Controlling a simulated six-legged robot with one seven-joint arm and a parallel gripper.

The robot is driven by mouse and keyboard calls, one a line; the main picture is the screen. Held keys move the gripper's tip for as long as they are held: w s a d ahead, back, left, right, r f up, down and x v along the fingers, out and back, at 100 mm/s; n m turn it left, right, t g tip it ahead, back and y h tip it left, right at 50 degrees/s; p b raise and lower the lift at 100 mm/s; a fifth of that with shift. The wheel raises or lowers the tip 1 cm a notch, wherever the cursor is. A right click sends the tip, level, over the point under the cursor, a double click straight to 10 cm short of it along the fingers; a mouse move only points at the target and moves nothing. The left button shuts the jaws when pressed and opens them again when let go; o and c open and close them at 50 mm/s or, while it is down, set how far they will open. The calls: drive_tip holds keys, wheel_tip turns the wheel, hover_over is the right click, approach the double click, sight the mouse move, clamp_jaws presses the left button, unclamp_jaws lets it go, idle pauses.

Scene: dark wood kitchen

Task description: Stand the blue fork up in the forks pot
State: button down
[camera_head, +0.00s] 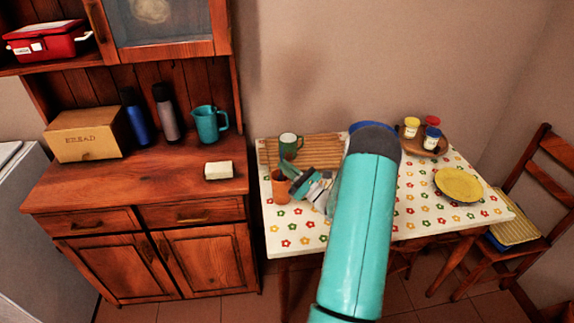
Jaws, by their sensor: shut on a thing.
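A small terracotta pot (280,188) stands upright near the left end of the flowered table; no label on it is readable, so I cannot tell for sure that it is the forks pot. My gripper (298,181) is just right of the pot's upper part, pointing left and down. It is shut on a thin thing at the pot, which I take to be the blue fork. The fork is too small and too hidden by the fingers to make out. I cannot tell whether any of it is inside the pot.
A round tray (410,146) with several small jars and a yellow plate (459,186) are to the right. A dresser (150,190) stands left. My arm hides the table's middle.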

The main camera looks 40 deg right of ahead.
drive_tip(key=c, duration=1.5)
unclamp_jaws()
drive_tip(key=shift+s+f, duration=0.1)
drive_tip(key=v, duration=1.3)
drive_tip(key=shift+s+f, duration=0.15)
drive_tip(key=shift+s, duration=0.15)
